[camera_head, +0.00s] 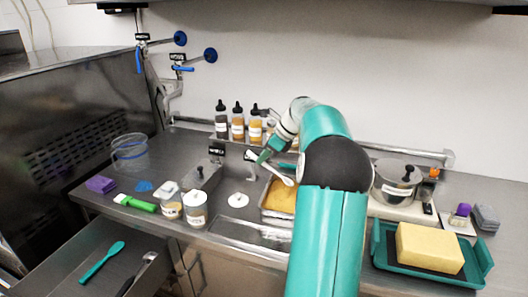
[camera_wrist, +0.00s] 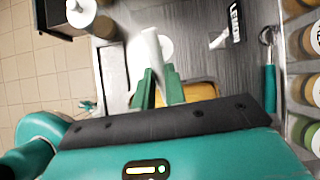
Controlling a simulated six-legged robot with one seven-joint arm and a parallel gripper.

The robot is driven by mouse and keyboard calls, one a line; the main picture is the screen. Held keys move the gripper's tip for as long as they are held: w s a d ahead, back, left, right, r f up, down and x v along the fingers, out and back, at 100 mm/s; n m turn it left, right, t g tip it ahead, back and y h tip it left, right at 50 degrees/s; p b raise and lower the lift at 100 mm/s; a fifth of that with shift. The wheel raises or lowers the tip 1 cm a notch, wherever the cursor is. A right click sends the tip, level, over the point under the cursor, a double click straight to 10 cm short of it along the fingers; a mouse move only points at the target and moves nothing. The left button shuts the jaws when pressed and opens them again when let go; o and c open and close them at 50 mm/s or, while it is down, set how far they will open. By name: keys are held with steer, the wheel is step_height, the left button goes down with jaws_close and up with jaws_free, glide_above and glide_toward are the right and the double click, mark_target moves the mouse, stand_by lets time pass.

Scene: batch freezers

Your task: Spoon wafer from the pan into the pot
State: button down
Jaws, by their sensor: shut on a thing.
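My gripper (camera_head: 266,156) is shut on a pale spoon (camera_head: 281,175), which hangs above the pan's far end. In the wrist view the green fingers (camera_wrist: 159,86) close around the pale spoon (camera_wrist: 153,46), whose far part is blurred. The pan (camera_head: 264,212) is a rectangular metal tray with golden-yellow wafer (camera_head: 280,196) in it. My arm hides its right side. Some of the yellow wafer also shows behind the fingers in the wrist view (camera_wrist: 203,91). The pot (camera_head: 389,190) is steel, with a black knob on top, right of my arm. Whether the spoon carries anything is unclear.
Several sauce bottles (camera_head: 238,124) stand along the back. White-labelled tubs (camera_head: 196,206) stand left of the pan. A teal tray (camera_head: 380,261) with a yellow block (camera_head: 429,248) lies in front of the pot. A teal spoon (camera_head: 102,262) lies in the lower left area.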

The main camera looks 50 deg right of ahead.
mark_target(268, 167)
steer(key=shift+w+f, duration=0.15)
steer(key=shift+f, duration=0.8)
steer(key=shift+s+d+f, duration=0.1)
steer(key=shift+s+f, duration=0.05)
steer(key=shift+f, duration=1)
steer(key=shift+s+d+f, duration=0.1)
steer(key=shift+s+f, duration=0.05)
steer(key=shift+f, duration=1)
steer(key=shift+s+d+f+g, duration=0.25)
steer(key=shift+s+f+g, duration=0.1)
steer(key=shift+s+g, duration=0.15)
steer(key=shift+w+r, duration=0.1)
steer(key=shift+r, duration=1.4)
steer(key=shift+w+a+r, duration=0.15)
steer(key=shift+w+r, duration=0.05)
steer(key=shift+r, duration=0.75)
steer(key=shift+w+a+g+h, duration=0.35)
steer(key=shift+w+g+h, duration=0.3)
steer(key=shift+g, duration=0.25)
steer(key=shift+w+a+r+g+h, duration=0.2)
steer(key=shift+w+g+h, duration=0.3)
steer(key=shift+g, duration=0.4)
